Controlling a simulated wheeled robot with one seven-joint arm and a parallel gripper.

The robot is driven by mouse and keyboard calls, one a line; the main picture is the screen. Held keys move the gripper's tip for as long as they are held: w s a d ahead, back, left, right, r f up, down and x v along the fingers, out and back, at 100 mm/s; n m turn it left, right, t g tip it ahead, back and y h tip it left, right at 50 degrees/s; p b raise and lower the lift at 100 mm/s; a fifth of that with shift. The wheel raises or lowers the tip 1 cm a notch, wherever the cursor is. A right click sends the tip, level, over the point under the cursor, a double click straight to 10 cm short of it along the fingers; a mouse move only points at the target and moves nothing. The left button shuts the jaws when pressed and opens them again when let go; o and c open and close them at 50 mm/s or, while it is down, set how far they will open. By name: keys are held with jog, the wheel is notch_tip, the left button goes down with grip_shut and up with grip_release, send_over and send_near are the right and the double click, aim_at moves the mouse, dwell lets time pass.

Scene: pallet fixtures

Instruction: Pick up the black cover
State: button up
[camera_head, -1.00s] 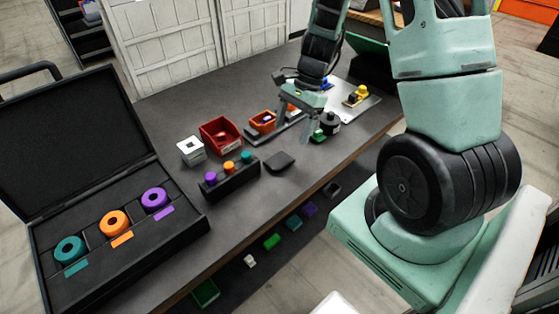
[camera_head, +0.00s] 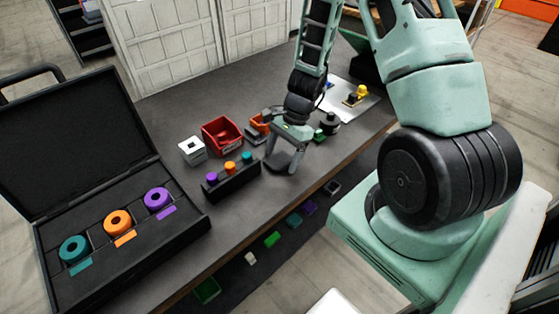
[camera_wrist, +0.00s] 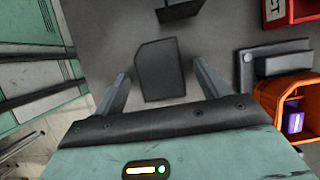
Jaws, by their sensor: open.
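The black cover (camera_wrist: 161,72) is a flat dark piece with one cut corner, lying on the dark grey table. In the wrist view it shows between and a little beyond the fingers of my gripper (camera_wrist: 156,90), which is open and empty. In the head view my gripper (camera_head: 283,165) is over the cover (camera_head: 277,163), which is partly hidden by the fingers. I cannot tell the exact height of the fingertips above the table.
A black block with purple, orange and teal pegs (camera_head: 231,181) stands left of the cover. A red bin (camera_head: 220,136), an orange bin (camera_wrist: 278,103) and a white box (camera_head: 192,150) stand behind. An open black case (camera_head: 180,232) lies at left. The table's front edge is near.

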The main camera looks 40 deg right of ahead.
jog(key=c, duration=1)
jog(key=shift+c, duration=0.2)
